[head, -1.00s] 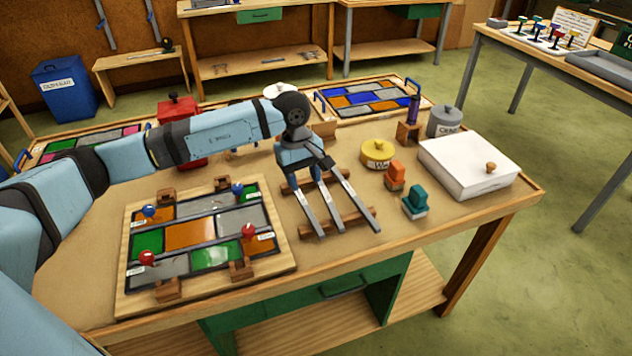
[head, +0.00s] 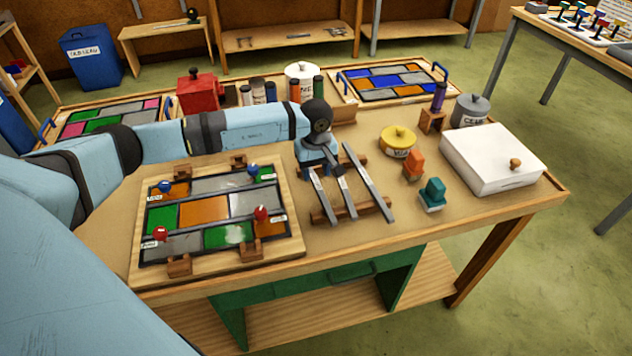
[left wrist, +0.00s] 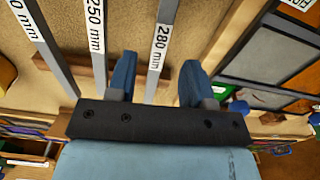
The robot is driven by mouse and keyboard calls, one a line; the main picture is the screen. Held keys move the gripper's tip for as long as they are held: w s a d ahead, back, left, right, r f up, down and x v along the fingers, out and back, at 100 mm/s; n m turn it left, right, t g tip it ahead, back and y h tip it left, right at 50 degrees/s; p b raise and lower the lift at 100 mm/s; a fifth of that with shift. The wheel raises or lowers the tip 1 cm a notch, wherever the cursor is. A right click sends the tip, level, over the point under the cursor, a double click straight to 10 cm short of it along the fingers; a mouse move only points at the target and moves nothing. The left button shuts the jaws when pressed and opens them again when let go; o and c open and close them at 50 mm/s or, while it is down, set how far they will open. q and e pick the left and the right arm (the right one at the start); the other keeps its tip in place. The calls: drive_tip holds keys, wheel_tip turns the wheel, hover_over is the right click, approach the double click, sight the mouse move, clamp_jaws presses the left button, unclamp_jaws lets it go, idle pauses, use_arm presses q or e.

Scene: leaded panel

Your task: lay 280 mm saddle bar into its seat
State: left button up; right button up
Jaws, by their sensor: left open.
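The 280 mm saddle bar is a grey metal strip with a white label (left wrist: 161,45) in the left wrist view. In the head view it appears to be the leftmost bar (head: 322,197) on the wooden rack (head: 376,207). My left gripper (left wrist: 158,80) is open, with one blue finger on each side of this bar; whether they touch it is unclear. In the head view the gripper (head: 321,168) is low over the rack's far end, its fingertips mostly hidden. The leaded panel (head: 204,209) lies left of the rack, with wooden blocks (head: 180,266) at its near and far edges.
Two other bars lie beside it, one marked 250 mm (left wrist: 95,25). Red-topped (head: 160,234) and blue-topped pins stand on the panel. Orange (head: 413,166) and teal (head: 432,194) blocks, a yellow tin (head: 397,140) and a white box (head: 492,158) stand to the right.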

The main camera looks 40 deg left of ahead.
sight(316, 181)
use_arm(q)
wheel_tip(316, 181, down, 4)
drive_tip(key=shift+w+r, duration=0.1)
drive_tip(key=shift+r, duration=0.15)
clamp_jaws()
drive_tip(key=shift+r, duration=0.1)
